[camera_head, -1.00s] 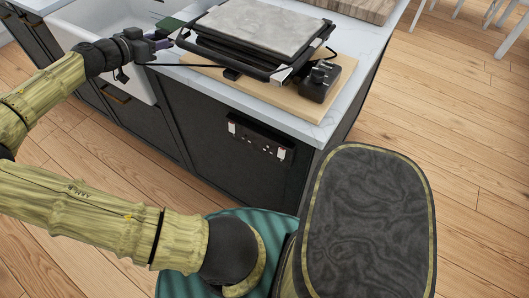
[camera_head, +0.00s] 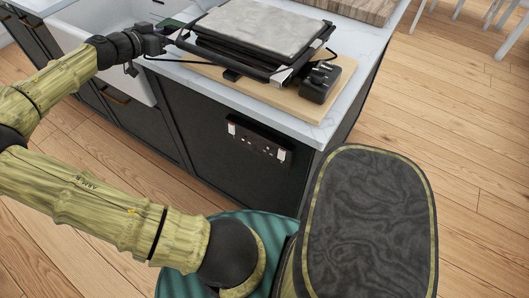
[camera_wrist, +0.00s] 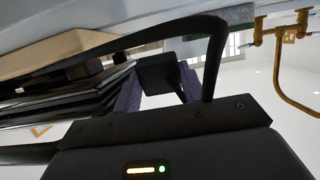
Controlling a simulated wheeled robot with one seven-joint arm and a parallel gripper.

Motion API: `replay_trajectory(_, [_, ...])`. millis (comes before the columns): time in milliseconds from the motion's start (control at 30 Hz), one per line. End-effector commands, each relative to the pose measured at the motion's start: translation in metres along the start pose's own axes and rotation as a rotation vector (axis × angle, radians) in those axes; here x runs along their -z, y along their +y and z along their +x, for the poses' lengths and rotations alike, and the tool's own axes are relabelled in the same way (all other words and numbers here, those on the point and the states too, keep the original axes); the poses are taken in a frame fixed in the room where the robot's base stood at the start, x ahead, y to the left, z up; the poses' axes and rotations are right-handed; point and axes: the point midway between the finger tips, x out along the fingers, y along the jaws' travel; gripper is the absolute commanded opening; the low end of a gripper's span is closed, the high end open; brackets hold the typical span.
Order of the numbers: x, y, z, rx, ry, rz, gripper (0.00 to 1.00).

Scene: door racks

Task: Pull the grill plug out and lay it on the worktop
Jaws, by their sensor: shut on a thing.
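My gripper (camera_head: 172,33) is at the sink-side end of the worktop (camera_head: 308,128), beside the left edge of the grill (camera_head: 262,28). In the wrist view its purple fingers (camera_wrist: 157,88) are shut on a black block, the plug (camera_wrist: 157,72). A black cable (camera_wrist: 216,55) arcs close beside the fingers. In the head view the cable runs from near my gripper along the grill's front. The plug is hard to make out there. I cannot tell whether it touches the worktop. The socket panel (camera_head: 260,143) on the dark cabinet front has no plug in it.
The grill stands on a wooden board (camera_head: 342,82), with a black box with knobs (camera_head: 320,82) at its right. A white sink (camera_head: 88,27) lies left. A green sponge (camera_wrist: 238,14) and brass tap (camera_wrist: 285,32) are near my gripper. A narrow worktop strip fronts the board.

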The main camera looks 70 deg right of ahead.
Motion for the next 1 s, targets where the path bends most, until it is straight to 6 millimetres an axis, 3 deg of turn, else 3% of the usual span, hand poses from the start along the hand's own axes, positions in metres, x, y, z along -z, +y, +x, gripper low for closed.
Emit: replay_trajectory(1000, [-0.032, 0.0, 0.01, 0.0, 0.001, 0.0, 0.05])
